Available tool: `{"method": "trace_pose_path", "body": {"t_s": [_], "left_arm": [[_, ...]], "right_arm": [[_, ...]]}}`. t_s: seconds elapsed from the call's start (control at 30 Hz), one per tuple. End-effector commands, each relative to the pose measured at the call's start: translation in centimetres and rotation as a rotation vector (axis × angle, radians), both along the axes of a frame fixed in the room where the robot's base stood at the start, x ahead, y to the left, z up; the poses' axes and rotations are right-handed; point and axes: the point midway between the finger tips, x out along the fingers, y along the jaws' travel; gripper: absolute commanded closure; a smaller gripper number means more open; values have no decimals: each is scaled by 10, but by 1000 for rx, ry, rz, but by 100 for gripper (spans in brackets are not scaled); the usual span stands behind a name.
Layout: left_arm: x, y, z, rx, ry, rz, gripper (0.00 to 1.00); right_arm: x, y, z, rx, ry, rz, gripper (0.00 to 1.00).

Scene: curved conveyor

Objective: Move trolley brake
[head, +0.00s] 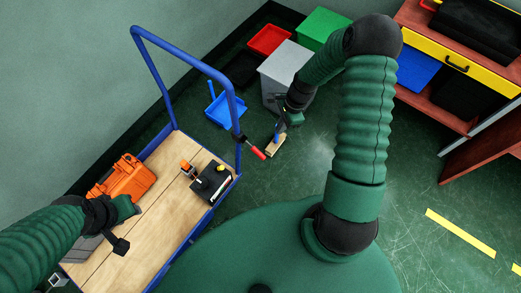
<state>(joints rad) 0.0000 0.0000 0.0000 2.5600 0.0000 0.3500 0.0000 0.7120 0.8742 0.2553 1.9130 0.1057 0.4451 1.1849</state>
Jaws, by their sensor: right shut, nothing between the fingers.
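The trolley has a blue tube frame and a wooden deck (165,232), and stands at the left. A lever with a red handle (257,153), probably the brake, sticks out to the right from the trolley's blue upright near its right corner. My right gripper (280,128) is shut and empty, to the upper right of the red handle and apart from it in the picture. My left gripper (121,245) is over the left part of the deck. Its fingers are dark and small, and I cannot tell whether they are open.
An orange case (125,180) and a black box (211,182) are on the deck. A blue dustpan (227,110) and a wooden brush head (275,147) lie beyond the trolley. Grey (287,72), red (269,40) and green (320,27) bins stand behind. The right floor is clear.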

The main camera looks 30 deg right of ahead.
Motion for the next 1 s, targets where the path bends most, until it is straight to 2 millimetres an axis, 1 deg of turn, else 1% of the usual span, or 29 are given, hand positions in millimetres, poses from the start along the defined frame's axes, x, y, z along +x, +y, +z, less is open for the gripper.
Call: {"method": "trace_pose_path", "body": {"t_s": [0.03,0.1,0.2,0.3,0.7,0.77,0.83,0.87,0.97,1.0], "left_arm": [[0,0,3,0,0,0,64],[0,0,4,0,0,0,64],[0,0,5,0,0,0,64],[0,0,5,0,0,0,64],[0,0,5,0,0,0,64],[0,0,6,0,0,0,64],[0,0,11,0,0,0,64],[0,0,15,0,0,0,64],[0,0,30,0,0,0,64],[0,0,36,0,0,0,64]], "right_arm": [[0,-3,12,-2,-2,-2,100],[-1,-6,22,-1,0,-1,100],[-2,-8,31,0,0,-1,100],[-2,-9,34,1,1,-1,100],[-2,-9,34,1,1,-1,100],[-2,-7,37,-4,-2,17,100],[-3,2,52,-35,-22,115,100],[-4,8,64,-59,-36,194,100],[-13,43,116,-167,-109,585,100],[-20,59,139,-214,-142,770,100]]}}
